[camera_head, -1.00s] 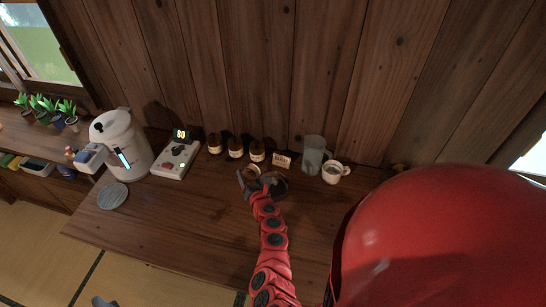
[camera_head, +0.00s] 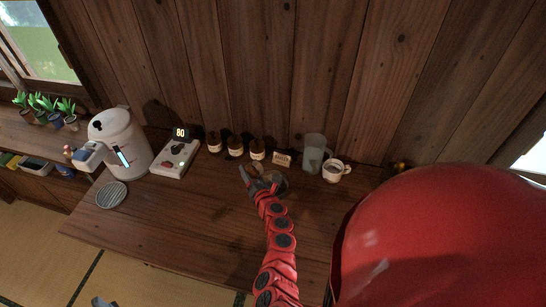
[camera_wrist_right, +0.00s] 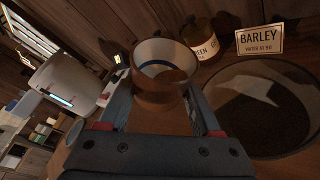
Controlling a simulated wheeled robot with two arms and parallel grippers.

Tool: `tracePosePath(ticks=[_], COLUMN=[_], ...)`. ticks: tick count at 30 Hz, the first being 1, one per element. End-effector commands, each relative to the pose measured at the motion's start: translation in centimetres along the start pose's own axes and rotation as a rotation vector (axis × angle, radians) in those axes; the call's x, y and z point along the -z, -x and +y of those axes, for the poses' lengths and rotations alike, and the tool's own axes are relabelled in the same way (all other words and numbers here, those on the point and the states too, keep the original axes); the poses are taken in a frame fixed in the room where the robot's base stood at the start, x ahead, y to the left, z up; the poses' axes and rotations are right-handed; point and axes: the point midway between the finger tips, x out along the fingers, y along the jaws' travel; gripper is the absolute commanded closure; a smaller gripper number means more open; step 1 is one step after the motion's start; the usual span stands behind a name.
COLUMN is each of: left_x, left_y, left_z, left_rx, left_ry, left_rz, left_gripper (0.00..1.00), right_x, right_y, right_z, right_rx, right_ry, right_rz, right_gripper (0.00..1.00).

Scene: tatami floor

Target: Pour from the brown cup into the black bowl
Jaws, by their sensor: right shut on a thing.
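The brown cup (camera_wrist_right: 162,98) is between the fingers of my right gripper (camera_wrist_right: 160,112) in the right wrist view, its pale-lined mouth facing up and brown contents inside. I cannot tell how much it tilts. In the head view my right gripper (camera_head: 259,187) hides most of the cup. The black bowl (camera_wrist_right: 280,150) is large, round and dark, just right of the cup in the wrist view, with a pale patch inside. In the head view the bowl (camera_head: 281,187) is partly behind my gripper. A grey piece at the bottom left edge may be my left gripper (camera_head: 103,302).
Behind stand several brown jars (camera_head: 235,147), a BARLEY sign (camera_head: 282,160), a grey pitcher (camera_head: 313,153) and a white mug (camera_head: 333,172). A scale (camera_head: 175,158), white kettle (camera_head: 122,143) and round coaster (camera_head: 111,195) are left. The front tabletop is clear.

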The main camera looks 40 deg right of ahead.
Motion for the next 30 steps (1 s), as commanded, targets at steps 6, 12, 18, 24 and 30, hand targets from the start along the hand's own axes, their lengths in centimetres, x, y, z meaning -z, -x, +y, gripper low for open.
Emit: tracePosePath(ticks=[6, 12, 18, 24, 30], left_x=[-0.1, -0.1, -0.2, -0.3, -0.4], left_y=[0.4, 0.9, 1.3, 1.8, 2.3], left_z=[0.0, 0.1, 0.1, 0.1, 0.1], left_rx=[0.000, 0.000, 0.000, 0.000, 0.000], left_ry=[0.000, 0.000, 0.000, 0.000, 0.000], left_rz=[0.000, 0.000, 0.000, 0.000, 0.000], left_gripper=[0.50, 0.50, 0.50, 0.50, 0.50], right_x=[0.0, 0.1, 0.2, 0.4, 0.4], right_y=[0.0, 0.0, -0.1, -0.1, -0.1], right_z=[-0.1, -0.1, -0.2, -0.3, -0.4], right_rx=[-0.012, -0.022, -0.033, -0.042, -0.052], right_ry=[-0.027, -0.052, -0.077, -0.102, -0.128], right_rz=[-0.004, -0.008, -0.012, -0.016, -0.020], right_gripper=[0.97, 0.97, 0.97, 0.97, 0.97])
